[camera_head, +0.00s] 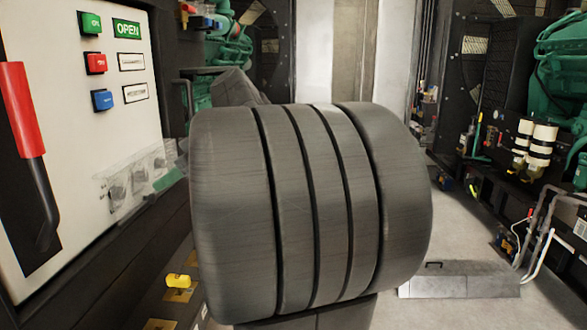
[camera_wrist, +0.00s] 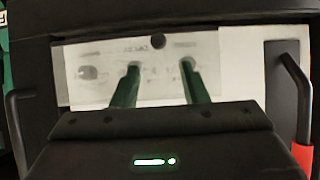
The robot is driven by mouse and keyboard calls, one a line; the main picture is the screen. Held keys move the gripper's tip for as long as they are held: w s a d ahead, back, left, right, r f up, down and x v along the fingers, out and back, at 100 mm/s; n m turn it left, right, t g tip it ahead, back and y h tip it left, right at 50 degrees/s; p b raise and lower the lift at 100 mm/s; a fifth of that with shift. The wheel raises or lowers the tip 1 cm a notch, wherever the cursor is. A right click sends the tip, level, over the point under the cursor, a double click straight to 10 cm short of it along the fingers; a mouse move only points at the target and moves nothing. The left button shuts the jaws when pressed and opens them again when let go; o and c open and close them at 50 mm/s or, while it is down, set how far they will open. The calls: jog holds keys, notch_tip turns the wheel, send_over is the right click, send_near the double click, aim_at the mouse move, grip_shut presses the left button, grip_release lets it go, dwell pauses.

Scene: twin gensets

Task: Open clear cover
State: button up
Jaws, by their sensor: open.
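The clear cover (camera_head: 135,182) is a see-through box on the lower part of the white panel (camera_head: 75,130) in the head view, with dark knobs showing through it. In the wrist view, the clear cover (camera_wrist: 105,52) is a pale, blurred area ahead of my gripper (camera_wrist: 160,67). The picture there appears turned over. My gripper is open, its two green fingers apart and pointing at the cover area with nothing seen between them. I cannot tell whether the fingertips touch the cover.
A red-handled lever (camera_head: 25,110) is on the panel's left side; its red grip (camera_wrist: 303,157) shows at right in the wrist view. Green, red and blue buttons (camera_head: 96,63) sit above the cover. A yellow item (camera_head: 178,281) is below.

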aim_at(155, 199)
jog(key=f+y+b, duration=0.1)
jog(key=f, duration=0.1)
jog(key=a+f+y+b, duration=0.1)
jog(key=y+b, duration=0.1)
jog(key=shift+w+a+f+y+b, duration=0.1)
jog(key=shift+a+f+y+b, duration=0.05)
jog(key=shift+f+y+b, duration=0.2)
jog(key=shift+a+f+t+y+b, duration=0.3)
jog(key=shift+a+f+y+b, duration=0.55)
jog(key=shift+y, duration=0.5)
jog(key=shift+d+r, duration=0.1)
jog(key=shift+d, duration=2.45)
jog(key=shift+s, duration=0.2)
